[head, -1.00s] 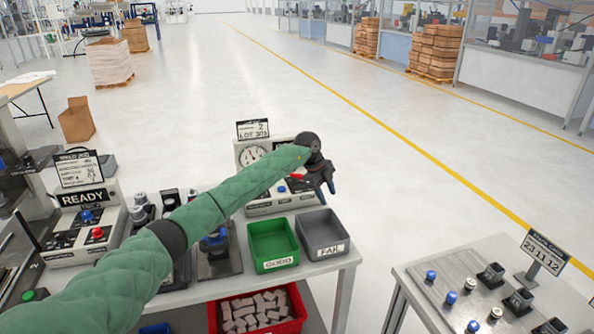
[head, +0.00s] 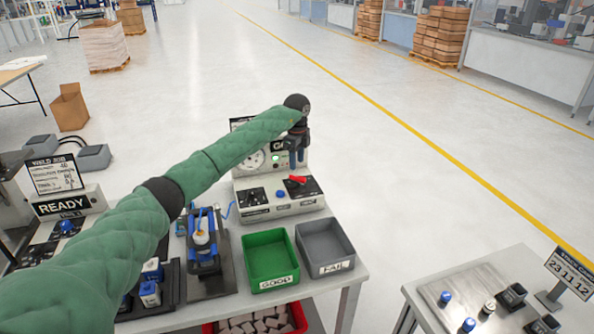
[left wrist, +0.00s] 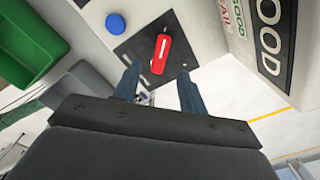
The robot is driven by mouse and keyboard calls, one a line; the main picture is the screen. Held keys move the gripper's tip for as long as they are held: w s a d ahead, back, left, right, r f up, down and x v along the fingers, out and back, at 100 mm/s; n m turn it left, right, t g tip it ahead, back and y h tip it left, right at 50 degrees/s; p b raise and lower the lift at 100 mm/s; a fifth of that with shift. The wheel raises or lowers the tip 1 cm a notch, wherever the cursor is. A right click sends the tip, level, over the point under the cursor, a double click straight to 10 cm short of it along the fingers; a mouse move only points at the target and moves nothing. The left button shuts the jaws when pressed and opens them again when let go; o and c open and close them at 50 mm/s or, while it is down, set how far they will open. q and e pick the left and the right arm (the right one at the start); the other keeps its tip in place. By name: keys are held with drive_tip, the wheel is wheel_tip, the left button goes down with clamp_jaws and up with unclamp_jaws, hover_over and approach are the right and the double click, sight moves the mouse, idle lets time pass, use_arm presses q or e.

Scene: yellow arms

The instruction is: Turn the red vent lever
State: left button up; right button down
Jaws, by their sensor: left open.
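The red vent lever (head: 297,179) sits on a dark plate at the right of the light-coloured test box (head: 255,205). In the left wrist view the lever (left wrist: 160,54) lies just beyond my fingertips, roughly between their lines. My left gripper (head: 296,163) points down above and slightly behind the lever in the head view. Its two dark blue fingers (left wrist: 155,80) are spread apart with nothing between them. No contact with the lever shows. My right gripper is not in view.
A blue button (head: 281,194) is left of the lever, and it also shows in the left wrist view (left wrist: 115,22). A gauge (head: 251,161) stands behind. The green GOOD bin (head: 249,243) and grey FAIL bin (head: 305,228) are in front. Open floor lies right of the box.

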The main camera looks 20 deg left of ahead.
sight(297, 176)
use_arm(q)
wheel_tip(297, 176, down, 5)
drive_tip(key=shift+w+r+p, duration=0.15)
drive_tip(key=shift+r+p, duration=0.05)
drive_tip(key=shift+p, duration=0.65)
drive_tip(key=shift+f, duration=0.85)
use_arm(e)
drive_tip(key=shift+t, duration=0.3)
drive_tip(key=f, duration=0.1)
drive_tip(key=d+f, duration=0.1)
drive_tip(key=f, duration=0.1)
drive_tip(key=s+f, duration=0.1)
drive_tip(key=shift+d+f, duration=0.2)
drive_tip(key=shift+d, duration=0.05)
use_arm(q)
clamp_jaws()
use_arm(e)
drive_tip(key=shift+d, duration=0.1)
